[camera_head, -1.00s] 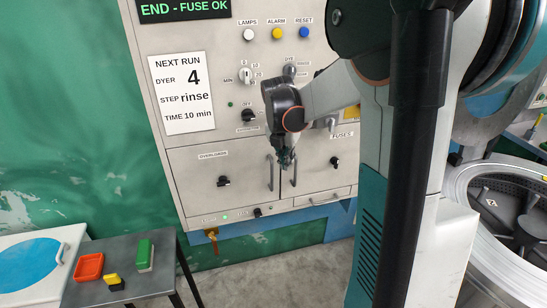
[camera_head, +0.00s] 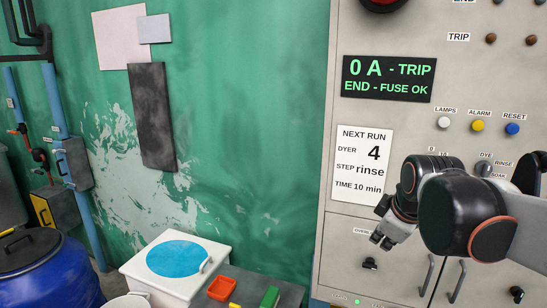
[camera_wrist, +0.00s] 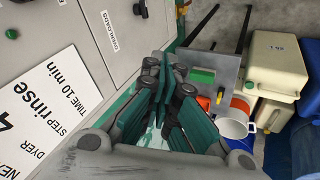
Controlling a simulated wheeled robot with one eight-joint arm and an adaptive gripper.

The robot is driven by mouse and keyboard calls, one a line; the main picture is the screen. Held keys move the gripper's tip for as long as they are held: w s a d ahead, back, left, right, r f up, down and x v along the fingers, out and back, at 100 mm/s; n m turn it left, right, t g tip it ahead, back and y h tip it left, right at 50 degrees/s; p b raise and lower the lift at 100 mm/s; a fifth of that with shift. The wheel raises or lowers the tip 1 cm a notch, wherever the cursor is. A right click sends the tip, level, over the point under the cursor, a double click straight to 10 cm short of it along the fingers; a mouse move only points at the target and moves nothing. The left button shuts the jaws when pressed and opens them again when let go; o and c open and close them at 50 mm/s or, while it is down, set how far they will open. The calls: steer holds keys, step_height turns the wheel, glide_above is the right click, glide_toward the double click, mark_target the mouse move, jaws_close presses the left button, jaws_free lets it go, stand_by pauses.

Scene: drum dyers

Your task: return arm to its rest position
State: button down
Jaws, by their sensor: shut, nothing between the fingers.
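My gripper (camera_head: 381,240) is in front of the grey control cabinet (camera_head: 345,30), below the run card, in the head view. Its fingers point down and to the left. In the wrist view the fingers of my gripper (camera_wrist: 170,78) are together with nothing between them. It appears clear of the cabinet face, touching nothing that I can see. My dark wrist and forearm reach in from the right edge and cover part of the cabinet's knobs and labels.
The run card (camera_head: 362,165) reads dyer 4, rinse, 10 min. A display (camera_head: 388,79) reads 0 A - TRIP.

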steer(key=s+a+f+m+b, duration=0.1)
steer(key=s+f+m, duration=0.3)
steer(key=s, duration=0.4)
steer(key=s+a+f+m+b, duration=0.1)
steer(key=s+a+f+m, duration=0.2)
steer(key=s, duration=0.6)
steer(key=shift+a+f+m+t, duration=0.35)
steer(key=shift+f+m, duration=0.6)
steer(key=shift+m, duration=0.65)
steer(key=shift+d, duration=0.1)
